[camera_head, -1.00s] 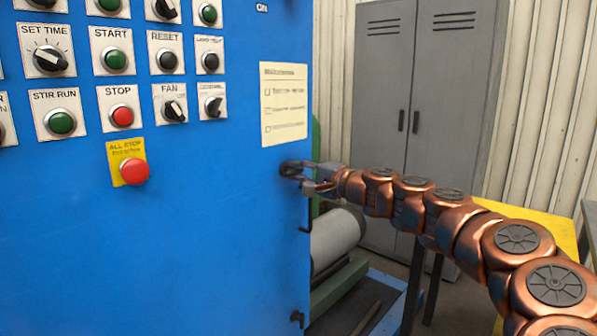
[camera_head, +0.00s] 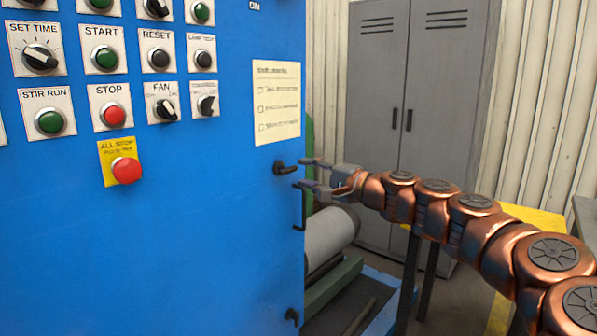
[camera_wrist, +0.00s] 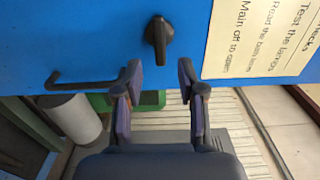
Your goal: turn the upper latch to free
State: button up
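The upper latch (camera_head: 284,168) is a small black knob with a lever on the blue cabinet (camera_head: 200,245), near its right edge. In the head view its lever points right, roughly level. In the wrist view the latch (camera_wrist: 157,42) lies ahead of the fingers, its lever pointing toward my gripper. My gripper (camera_head: 302,173) is open, just right of the latch. In the wrist view its fingers (camera_wrist: 158,78) are spread with nothing between them, apart from the latch.
A black bar handle (camera_head: 301,208) is below the upper latch, and a lower latch (camera_head: 292,316) is near the bottom edge. A paper notice (camera_head: 277,102) is above. Buttons, including a red stop button (camera_head: 126,171), are left. A grey locker (camera_head: 400,120) stands behind.

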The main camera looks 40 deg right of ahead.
jog(key=v, duration=0.6)
jog(key=shift+s, duration=0.35)
jog(key=shift+d, duration=0.1)
